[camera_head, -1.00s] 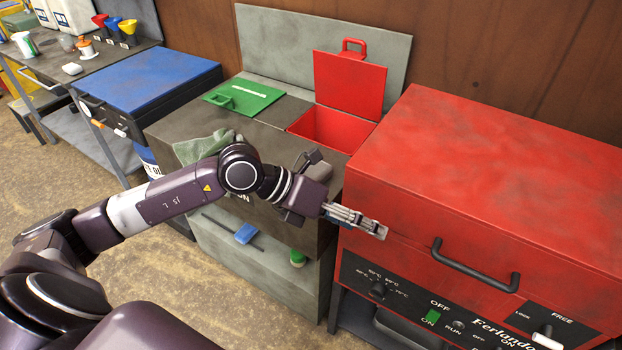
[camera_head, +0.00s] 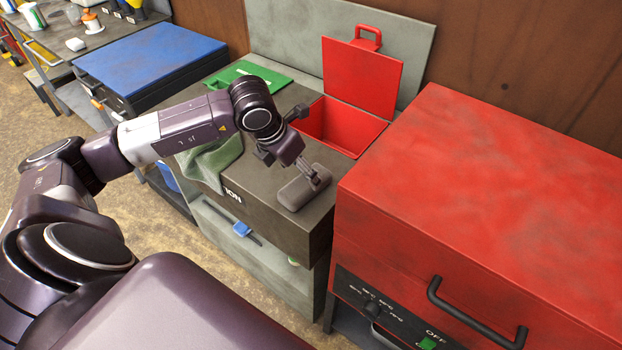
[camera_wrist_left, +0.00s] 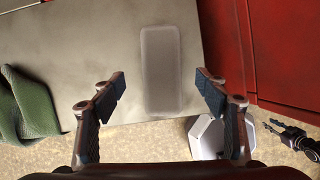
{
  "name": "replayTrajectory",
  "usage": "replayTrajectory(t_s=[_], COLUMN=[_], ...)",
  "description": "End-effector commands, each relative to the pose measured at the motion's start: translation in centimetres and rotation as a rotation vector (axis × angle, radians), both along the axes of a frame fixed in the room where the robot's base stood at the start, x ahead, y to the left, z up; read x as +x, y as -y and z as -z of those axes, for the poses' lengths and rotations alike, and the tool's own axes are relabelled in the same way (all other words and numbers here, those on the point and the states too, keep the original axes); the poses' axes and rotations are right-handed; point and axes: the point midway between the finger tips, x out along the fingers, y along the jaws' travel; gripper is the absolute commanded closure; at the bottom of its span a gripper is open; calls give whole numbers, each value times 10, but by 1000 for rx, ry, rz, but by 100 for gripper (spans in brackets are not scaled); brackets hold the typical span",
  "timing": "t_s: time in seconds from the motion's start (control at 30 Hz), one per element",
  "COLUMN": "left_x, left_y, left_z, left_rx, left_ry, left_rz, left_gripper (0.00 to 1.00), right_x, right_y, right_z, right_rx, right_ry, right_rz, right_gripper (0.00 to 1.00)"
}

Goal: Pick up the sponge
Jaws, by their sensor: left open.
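The sponge (camera_head: 303,188) is a grey-brown rounded block lying on the dark top of the workbench near its front right corner. In the left wrist view the sponge (camera_wrist_left: 161,70) lies lengthwise, between and beyond the fingertips. My left gripper (camera_head: 318,180) is open above the sponge and hides part of it in the head view. Its two fingers (camera_wrist_left: 160,88) stand apart on either side of the sponge in the wrist view. I cannot tell the exact height of the fingertips over it.
A green cloth (camera_head: 212,160) hangs over the bench's front edge, left of the sponge. An open red bin (camera_head: 343,125) with its lid raised is behind. A large red machine (camera_head: 480,190) stands close on the right. A blue-topped cabinet (camera_head: 150,65) is at the left.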

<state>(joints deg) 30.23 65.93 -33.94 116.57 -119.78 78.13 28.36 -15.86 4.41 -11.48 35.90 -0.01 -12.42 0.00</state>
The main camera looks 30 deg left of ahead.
Motion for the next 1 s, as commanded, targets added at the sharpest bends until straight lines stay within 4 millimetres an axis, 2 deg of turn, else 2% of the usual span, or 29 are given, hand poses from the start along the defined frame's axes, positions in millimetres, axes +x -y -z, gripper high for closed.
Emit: replayTrajectory(t_s=[0.2,0.3,0.5,0.73,1.0], left_x=[9,14,23,23,23], left_y=[3,5,6,6,6], left_z=[22,37,58,60,59], left_rx=[-4,-3,-3,-2,-2], left_ry=[-3,-4,0,2,2], left_rz=[0,0,1,2,2], left_gripper=[33,33,33,33,62], right_x=[-36,-43,-34,-14,-20], right_y=[4,6,7,5,6], right_z=[-11,-18,-21,-21,-21], right_rx=[-7,-9,-9,-6,-7], right_ry=[-49,-59,-46,-16,-26], right_rz=[0,1,0,0,0], right_gripper=[71,71,71,71,71])
